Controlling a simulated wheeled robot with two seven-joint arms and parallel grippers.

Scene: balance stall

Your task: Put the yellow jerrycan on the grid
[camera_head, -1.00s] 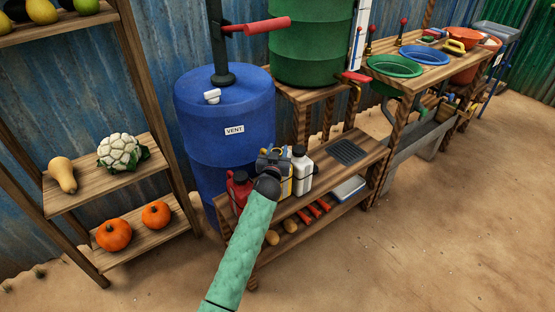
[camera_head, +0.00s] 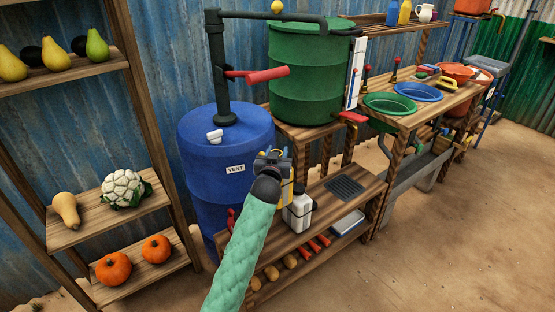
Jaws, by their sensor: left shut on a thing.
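My left gripper (camera_head: 275,162) is shut on the yellow jerrycan (camera_head: 288,188), of which only a narrow yellow strip shows beside the gripper. The rest of it is hidden behind my gripper and green-sleeved arm. It appears raised above the wooden bench top, beside and higher than the white jerrycan (camera_head: 297,213). The grid (camera_head: 345,187), a dark slatted square, lies empty on the bench top to the right of the white jerrycan. My right gripper is not in view.
A red jerrycan (camera_head: 231,217) shows partly behind my arm. A blue barrel (camera_head: 228,150) stands behind the bench, with a green drum (camera_head: 305,75) behind and above. The bench's lower shelf holds carrots, potatoes and a pale box (camera_head: 347,223).

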